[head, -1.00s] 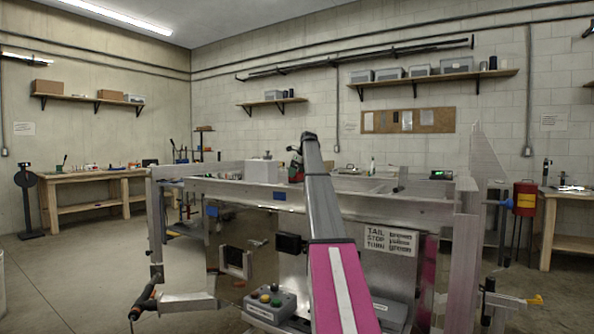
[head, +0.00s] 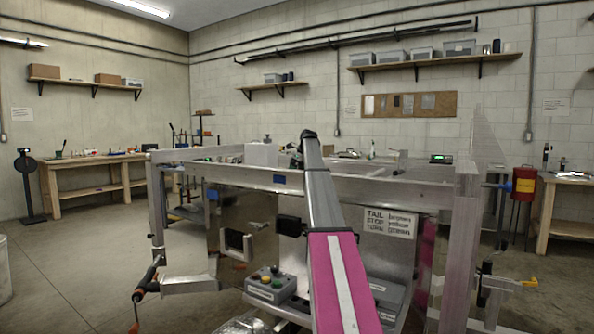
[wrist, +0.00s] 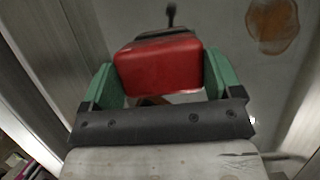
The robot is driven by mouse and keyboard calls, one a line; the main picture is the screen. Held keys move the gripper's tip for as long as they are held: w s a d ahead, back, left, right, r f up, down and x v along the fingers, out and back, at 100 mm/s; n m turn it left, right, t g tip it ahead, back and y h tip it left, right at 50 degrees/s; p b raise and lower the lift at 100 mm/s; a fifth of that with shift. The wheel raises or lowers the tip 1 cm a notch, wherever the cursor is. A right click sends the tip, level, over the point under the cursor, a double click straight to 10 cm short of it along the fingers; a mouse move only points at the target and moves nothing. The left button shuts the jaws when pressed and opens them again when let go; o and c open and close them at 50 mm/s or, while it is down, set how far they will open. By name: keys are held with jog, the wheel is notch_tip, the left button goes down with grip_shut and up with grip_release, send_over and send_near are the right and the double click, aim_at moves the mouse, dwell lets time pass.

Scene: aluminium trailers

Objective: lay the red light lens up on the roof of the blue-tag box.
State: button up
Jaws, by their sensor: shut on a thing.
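The red light lens (wrist: 165,65) is between the green fingers of my gripper (wrist: 158,72) in the wrist view. The fingers press on its left and right sides, and a dark strip and a short stalk show beyond it. In the head view, my arm hides most of the gripper, and the lens cannot be made out there. A pale box (head: 262,154) stands on the trailer, left of my arm. A blue tag (head: 279,179) is on the front rail below it. I cannot tell whether this tag belongs to that box.
The trailer's front rail (head: 380,187) crosses below my arm. A control box with coloured buttons (head: 270,284) sits low in front. A green-lit device (head: 441,158) stands on the right. The wrist view shows a grey surface with an orange-brown stain (wrist: 272,22).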

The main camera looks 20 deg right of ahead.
jog(key=shift+f, duration=0.5)
jog(key=o, duration=0.8)
jog(key=shift+r, duration=0.1)
jog(key=shift+r, duration=4.45)
jog(key=shift+a, duration=0.1)
